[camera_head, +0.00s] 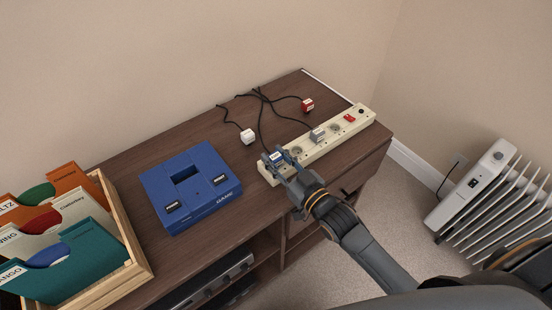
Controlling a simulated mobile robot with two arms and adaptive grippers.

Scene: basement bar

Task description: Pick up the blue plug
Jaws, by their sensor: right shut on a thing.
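The blue plug (277,157) is at the left end of the beige power strip (325,146), on the wooden cabinet top. A dark cable runs up from it. My right gripper (279,161) is shut on the blue plug. The gripper partly hides the plug, so I cannot tell whether it still sits in a socket. A grey plug (317,135) sits on the strip's middle. A white plug (248,136) and a red plug (307,104) lie behind the strip, apart from it. My left gripper is not in view.
A blue game console (190,186) lies left of the strip. A wooden crate of folders (125,225) stands at the left edge. Dark cables (262,98) spread behind the strip. A white radiator (485,195) stands on the floor at right.

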